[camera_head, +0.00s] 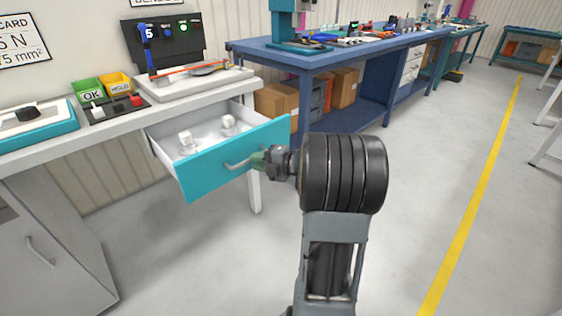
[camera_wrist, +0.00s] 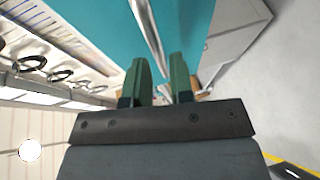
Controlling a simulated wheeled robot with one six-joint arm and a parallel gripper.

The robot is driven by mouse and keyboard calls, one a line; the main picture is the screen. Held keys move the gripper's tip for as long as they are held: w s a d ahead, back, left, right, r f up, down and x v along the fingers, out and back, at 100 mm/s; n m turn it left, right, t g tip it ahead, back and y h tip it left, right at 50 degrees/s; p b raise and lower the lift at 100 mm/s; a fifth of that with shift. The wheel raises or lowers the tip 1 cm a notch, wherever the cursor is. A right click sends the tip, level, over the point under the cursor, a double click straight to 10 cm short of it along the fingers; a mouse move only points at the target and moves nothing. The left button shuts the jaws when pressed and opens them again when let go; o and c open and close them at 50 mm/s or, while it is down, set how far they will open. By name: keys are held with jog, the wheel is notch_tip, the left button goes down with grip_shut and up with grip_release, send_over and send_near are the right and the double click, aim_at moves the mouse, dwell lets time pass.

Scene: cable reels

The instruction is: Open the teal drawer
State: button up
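The teal drawer (camera_head: 222,164) is pulled well out from under the white bench, its inside open to view. Several small white pieces (camera_head: 228,122) lie in it. Its pale bar handle (camera_head: 238,164) is on the front; the handle also shows in the wrist view (camera_wrist: 147,27). My gripper (camera_head: 262,161) is at the right end of the handle. In the wrist view the green fingers (camera_wrist: 159,72) stand a little apart with the handle running between them, and appear closed on it. The exact contact is partly hidden.
The white bench (camera_head: 195,98) carries a green bin (camera_head: 89,90), a yellow bin (camera_head: 117,83) and a black panel (camera_head: 172,45). A blue workbench (camera_head: 310,62) with boxes below stands behind. A grey cabinet (camera_head: 50,245) is at left. The floor to the right is clear.

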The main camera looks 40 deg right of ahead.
jog(key=p+v, duration=0.2)
jog(key=v, duration=0.8)
jog(key=shift+s, duration=0.25)
jog(key=shift+r, duration=0.1)
